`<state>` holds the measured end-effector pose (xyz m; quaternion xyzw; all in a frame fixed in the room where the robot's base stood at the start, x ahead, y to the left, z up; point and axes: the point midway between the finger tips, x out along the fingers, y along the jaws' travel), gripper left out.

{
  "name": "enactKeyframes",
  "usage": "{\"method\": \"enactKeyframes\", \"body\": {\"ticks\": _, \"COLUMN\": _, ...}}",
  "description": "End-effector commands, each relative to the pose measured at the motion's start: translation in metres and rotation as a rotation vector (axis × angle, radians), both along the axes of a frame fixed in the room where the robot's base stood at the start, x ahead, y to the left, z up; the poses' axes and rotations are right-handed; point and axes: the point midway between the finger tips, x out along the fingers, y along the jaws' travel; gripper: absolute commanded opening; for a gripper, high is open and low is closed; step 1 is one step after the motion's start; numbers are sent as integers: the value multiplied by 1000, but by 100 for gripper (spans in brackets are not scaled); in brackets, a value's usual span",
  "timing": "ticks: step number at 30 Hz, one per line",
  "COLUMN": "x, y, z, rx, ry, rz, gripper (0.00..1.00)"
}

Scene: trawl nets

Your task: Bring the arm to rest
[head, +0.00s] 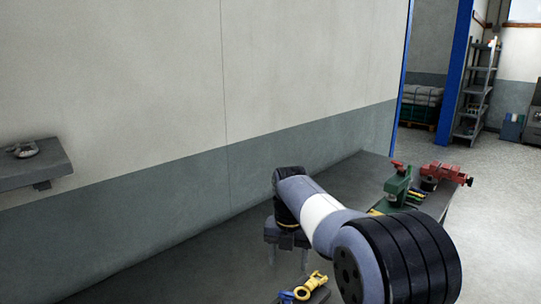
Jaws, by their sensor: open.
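My arm reaches from the lower right over a dark grey bench top (190,255). My gripper (287,262) hangs downward from the dark wrist over the bench, near the wall. It is open, with no object visible between its fingers. The fingertips are small and dark in this view, and my arm hides part of the bench behind it.
A yellow and blue metal fitting (313,284) lies near the front. A green vise-like tool (398,186) and a red one (442,176) stand at the bench's right end. A wall shelf (35,165) holds a grey object (22,149). Open floor (500,220) lies right.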

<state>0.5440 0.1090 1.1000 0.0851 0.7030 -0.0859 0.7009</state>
Motion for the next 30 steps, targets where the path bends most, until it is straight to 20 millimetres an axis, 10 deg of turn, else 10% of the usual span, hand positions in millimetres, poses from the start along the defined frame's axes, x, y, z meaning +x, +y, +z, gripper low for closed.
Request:
{"method": "enactKeyframes", "body": {"ticks": 15, "x": 0, "y": 0, "z": -108, "rx": 0, "ry": 2, "rz": -1, "gripper": 60}}
{"method": "enactKeyframes", "body": {"ticks": 30, "x": 0, "y": -2, "z": -108, "rx": 0, "ry": -4, "rz": -409, "gripper": 60}}
